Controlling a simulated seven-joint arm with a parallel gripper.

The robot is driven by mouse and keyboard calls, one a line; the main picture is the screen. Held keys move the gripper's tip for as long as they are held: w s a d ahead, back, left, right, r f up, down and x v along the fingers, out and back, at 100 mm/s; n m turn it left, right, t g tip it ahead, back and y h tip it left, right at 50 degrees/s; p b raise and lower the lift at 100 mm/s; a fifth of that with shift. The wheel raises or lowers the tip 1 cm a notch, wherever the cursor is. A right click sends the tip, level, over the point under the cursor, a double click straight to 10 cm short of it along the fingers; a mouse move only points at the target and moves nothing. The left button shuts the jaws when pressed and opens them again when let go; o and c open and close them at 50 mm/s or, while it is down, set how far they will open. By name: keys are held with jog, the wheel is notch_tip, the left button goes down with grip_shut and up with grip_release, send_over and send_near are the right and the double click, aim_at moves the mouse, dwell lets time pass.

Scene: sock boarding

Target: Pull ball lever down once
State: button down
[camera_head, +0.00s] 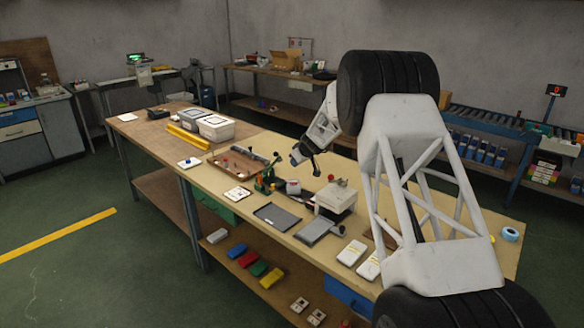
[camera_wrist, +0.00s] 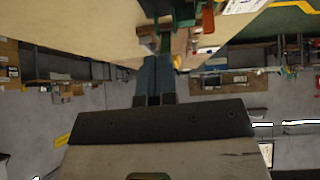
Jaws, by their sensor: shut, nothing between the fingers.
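A small green device (camera_head: 266,181) with a red ball-like part (camera_head: 274,178) stands on the long workbench in the head view. In the upside-down wrist view, a green device (camera_wrist: 184,12) and an orange-red part (camera_wrist: 208,18) show at the top, just beyond my fingers. Another red ball (camera_head: 331,178) sits at the top of a pale boxy machine (camera_head: 336,198) to the right. I cannot tell for certain which is the ball lever. My gripper (camera_head: 306,158) is above and to the right of the green device. Its fingers (camera_wrist: 155,62) are together and empty.
The workbench (camera_head: 235,216) holds a brown tray (camera_head: 234,166), a dark flat tray (camera_head: 277,217), white packs (camera_head: 352,252) and a white card (camera_head: 238,193). Coloured boxes (camera_head: 248,258) lie on the shelf below. Air above the green device looks clear.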

jog(key=v, duration=0.6)
jog(key=shift+s+d+f, duration=0.2)
jog(key=shift+d, duration=0.1)
jog(key=shift+s, duration=0.1)
jog(key=s+d+r+m+g+h, duration=0.1)
jog(key=s+r, duration=0.5)
jog(key=s, duration=0.6)
jog(key=s+d+r+m, duration=0.15)
jog(key=s+r, duration=0.45)
jog(key=s, duration=0.6)
jog(key=s+d+r+m+g+h, duration=0.15)
jog(key=s+r, duration=0.45)
jog(key=s, duration=0.6)
jog(key=s+d+f+m+h, duration=0.1)
jog(key=s+d+f+m, duration=0.1)
jog(key=s, duration=1.7)
jog(key=s+d+f+m+h, duration=0.2)
jog(key=s+m, duration=0.1)
jog(key=s, duration=1.6)
jog(key=shift+f+g, duration=0.4)
jog(key=shift+g, duration=0.05)
